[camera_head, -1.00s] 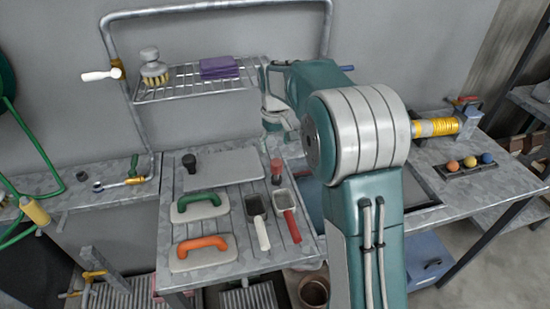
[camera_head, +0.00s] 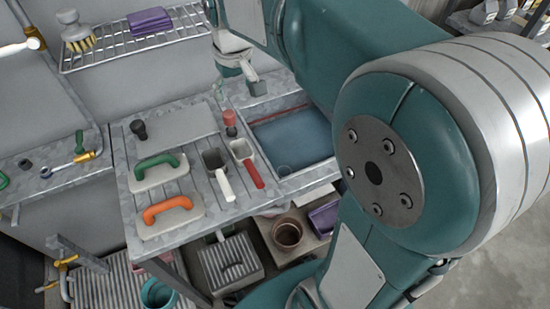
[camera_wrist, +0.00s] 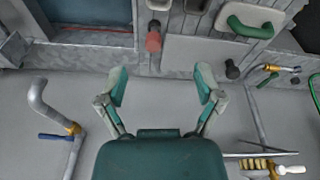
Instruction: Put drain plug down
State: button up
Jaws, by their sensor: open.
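My gripper (camera_wrist: 161,77) is open, with nothing between its fingers in the wrist view. In the head view it (camera_head: 238,82) hangs by the back edge of the bench, near the sink (camera_head: 298,142). A red and black knob-like piece (camera_head: 230,121) stands on the bench close to the gripper; it also shows beyond the fingertips in the wrist view (camera_wrist: 153,40). A black knob-like piece (camera_head: 138,129) stands further left. A small round ring (camera_head: 284,170) shows at the near edge of the sink floor. I cannot tell which piece is the drain plug.
Green-handled (camera_head: 160,168) and orange-handled (camera_head: 167,207) trowels and two scoops (camera_head: 218,172) lie on the bench. A wire rack (camera_head: 125,48) holds a brush (camera_head: 77,35) and purple cloth (camera_head: 150,20). My arm hides the right side.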

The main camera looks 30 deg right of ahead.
jog(key=s+f+m+t, duration=0.1)
jog(key=s+f+t, duration=0.1)
jog(key=s, duration=1.7)
jog(key=shift+s+m+t, duration=0.2)
jog(key=shift+m+t, duration=0.2)
jog(key=shift+t, duration=0.3)
